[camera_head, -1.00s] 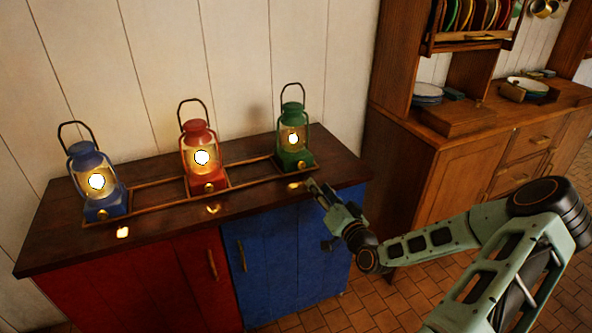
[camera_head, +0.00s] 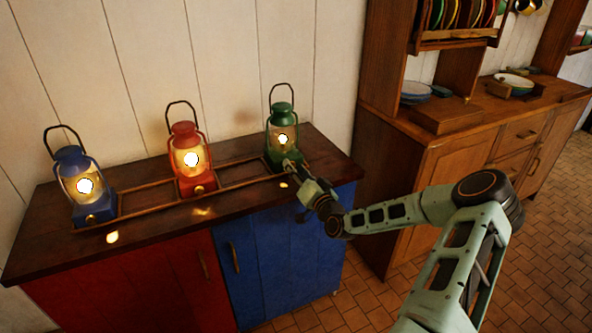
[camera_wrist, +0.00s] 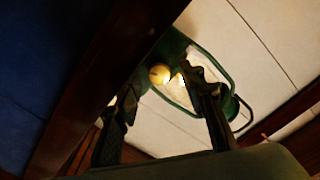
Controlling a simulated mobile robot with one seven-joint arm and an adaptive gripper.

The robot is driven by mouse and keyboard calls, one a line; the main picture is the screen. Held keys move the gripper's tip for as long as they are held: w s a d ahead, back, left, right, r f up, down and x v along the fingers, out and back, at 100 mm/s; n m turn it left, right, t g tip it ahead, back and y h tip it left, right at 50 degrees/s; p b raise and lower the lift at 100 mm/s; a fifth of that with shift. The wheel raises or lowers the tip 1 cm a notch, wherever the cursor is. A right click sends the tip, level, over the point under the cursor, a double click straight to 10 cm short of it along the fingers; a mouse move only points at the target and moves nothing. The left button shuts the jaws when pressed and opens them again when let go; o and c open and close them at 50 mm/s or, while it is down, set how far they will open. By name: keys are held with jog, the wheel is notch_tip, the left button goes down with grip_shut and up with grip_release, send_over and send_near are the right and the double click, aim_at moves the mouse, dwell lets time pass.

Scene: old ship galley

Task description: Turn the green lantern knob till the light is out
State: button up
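The green lantern (camera_head: 282,118) stands at the right end of the wooden rack and its light glows. It also shows in the wrist view (camera_wrist: 222,72). Its round brass knob (camera_wrist: 159,74) appears between my fingertips in the wrist view. My gripper (camera_head: 291,166) is at the front of the lantern's base and covers the knob in the head view. In the wrist view my gripper (camera_wrist: 160,80) is open, with its fingers apart on either side of the knob. I see space between the knob and each finger; contact cannot be made out.
The red lantern (camera_head: 187,148) and the blue lantern (camera_head: 73,177) stand lit to the left in the same rack (camera_head: 150,204). The dark cabinet top (camera_head: 50,238) is clear in front. A wooden dresser (camera_head: 422,165) with plates stands to the right.

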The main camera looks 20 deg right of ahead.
jog(key=shift+c, duration=0.5)
grip_shut()
jog(key=shift+f+n+b, duration=0.1)
jog(key=shift+n+b, duration=0.2)
jog(key=n+b, duration=0.2)
jog(key=shift+a+n, duration=0.1)
jog(key=shift+n, duration=0.3)
jog(key=n+b, duration=0.4)
jog(key=b, duration=0.1)
jog(key=shift+f+n, duration=0.15)
jog(key=shift+n, duration=0.15)
jog(key=n+b, duration=0.4)
jog(key=b, duration=0.2)
jog(key=shift+a, duration=0.1)
jog(key=n+b, duration=0.2)
jog(key=shift+b, duration=0.35)
jog(key=shift+r, duration=0.25)
